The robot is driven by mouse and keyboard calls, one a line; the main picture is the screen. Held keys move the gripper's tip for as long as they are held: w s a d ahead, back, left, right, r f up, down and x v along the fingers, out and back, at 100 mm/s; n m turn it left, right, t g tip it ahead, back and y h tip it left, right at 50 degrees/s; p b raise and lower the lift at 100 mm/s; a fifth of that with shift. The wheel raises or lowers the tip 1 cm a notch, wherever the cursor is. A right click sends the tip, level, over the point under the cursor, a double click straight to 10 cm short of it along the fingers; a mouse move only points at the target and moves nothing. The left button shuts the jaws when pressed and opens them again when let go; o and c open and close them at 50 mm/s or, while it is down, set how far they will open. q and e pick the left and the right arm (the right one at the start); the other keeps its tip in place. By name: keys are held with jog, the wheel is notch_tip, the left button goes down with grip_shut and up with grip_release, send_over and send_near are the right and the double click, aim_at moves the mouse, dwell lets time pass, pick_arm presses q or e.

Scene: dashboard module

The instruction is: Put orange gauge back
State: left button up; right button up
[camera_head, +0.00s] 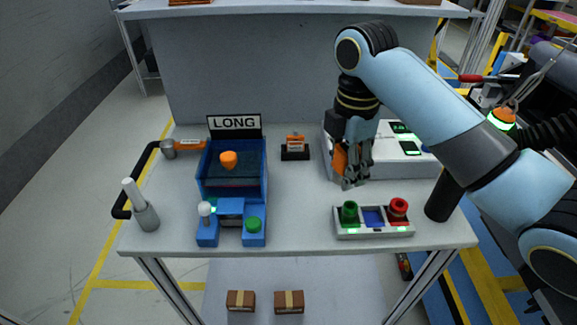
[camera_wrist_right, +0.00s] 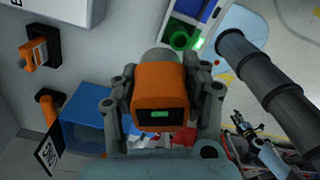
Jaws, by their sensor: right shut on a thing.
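My right gripper (camera_head: 350,176) is shut on the orange gauge (camera_head: 340,160) and holds it above the right half of the table, in front of the white box. In the right wrist view the orange gauge (camera_wrist_right: 160,82) sits between the two fingers of the gripper (camera_wrist_right: 161,105), with its dark face and small green display showing. The fingers hide part of the gauge in the head view. The blue dashboard module (camera_head: 233,192) with the LONG sign (camera_head: 234,122) stands left of the gripper, apart from it. My left gripper is not in view.
A small orange item on a black stand (camera_head: 295,152) stands right of the module. The white box (camera_head: 390,155) is behind the gripper, and a button panel (camera_head: 374,231) is in front.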

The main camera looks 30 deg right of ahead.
aim_at(298, 189)
jog(key=w+f, duration=0.1)
jog(key=w, duration=0.1)
jog(key=w+a+f, duration=0.1)
jog(key=w, duration=0.1)
jog(key=w+a+f, duration=0.1)
jog(key=w, duration=0.1)
jog(key=shift+w+a+f, duration=0.1)
jog(key=shift+a+f, duration=0.1)
jog(key=shift+f, duration=0.2)
jog(key=w, duration=0.1)
jog(key=w+f, duration=0.2)
jog(key=shift+w+a+f, duration=0.2)
jog(key=shift+w+a, duration=0.2)
jog(key=shift+w+f+b, duration=0.1)
jog(key=shift+f+b, duration=0.05)
jog(key=shift+b, duration=0.15)
notch_tip(298, 189, down, 3)
jog(key=shift+f, duration=0.6)
jog(key=o, duration=1.3)
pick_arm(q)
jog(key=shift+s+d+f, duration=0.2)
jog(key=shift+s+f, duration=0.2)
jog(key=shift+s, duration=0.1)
pick_arm(e)
jog(key=shift+o, duration=0.2)
